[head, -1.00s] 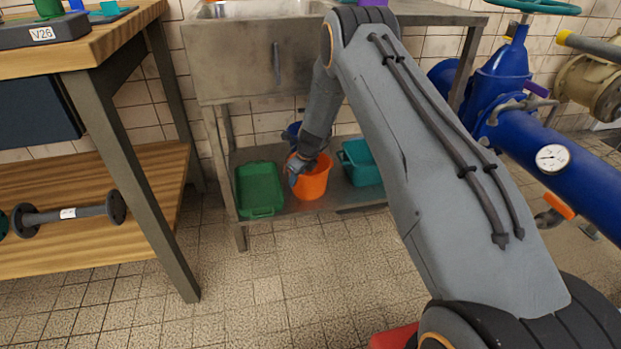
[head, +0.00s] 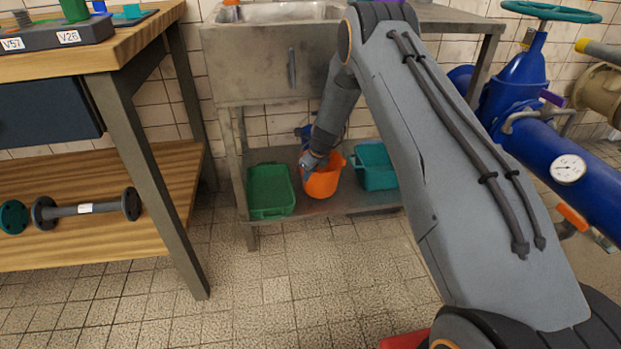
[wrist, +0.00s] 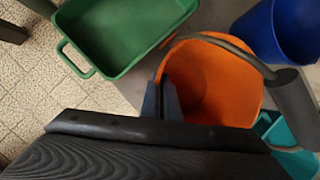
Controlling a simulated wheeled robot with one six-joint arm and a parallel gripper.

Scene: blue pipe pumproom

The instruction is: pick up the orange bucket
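The orange bucket (head: 324,182) is at the low steel shelf under the sink, between a green tub and a teal tub. It looks tilted; I cannot tell whether its base touches the shelf. In the wrist view the bucket (wrist: 215,85) shows its open mouth and its handle, with a dark grip at the right. My gripper (head: 311,166) is at the bucket's near left rim. In the wrist view the fingers of my gripper (wrist: 163,98) appear shut on the rim wall, one inside and one outside. The fingertips are partly hidden.
The green tub (head: 271,192) stands close left and the teal tub (head: 376,168) close right. A blue bucket (wrist: 280,30) is behind. The shelf (head: 345,205) lies under the sink (head: 265,70). A wooden workbench (head: 140,190) is at left, blue pipework (head: 560,150) at right.

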